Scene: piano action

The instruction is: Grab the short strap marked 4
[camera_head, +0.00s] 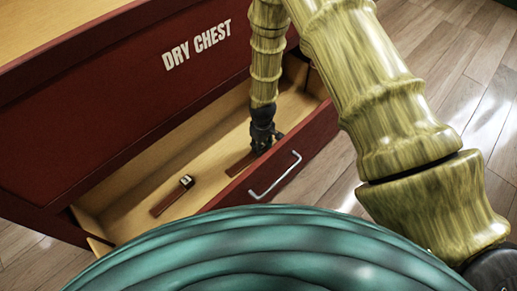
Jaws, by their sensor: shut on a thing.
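A short brown strap (240,164) lies in the open drawer, with its right end under my gripper (262,148). My gripper points down into the drawer and is shut on that strap's end. Any mark on this strap is hidden by the gripper. A second brown strap (165,203) lies apart to the left on the drawer floor. Its upper end carries a small black and white tag (187,181), too small to read.
The drawer (130,218) slides out of a red chest (110,105) lettered DRY CHEST. The drawer's front has a metal handle (275,177). The drawer walls stand close around the gripper. Wooden floor (465,85) shows at the right.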

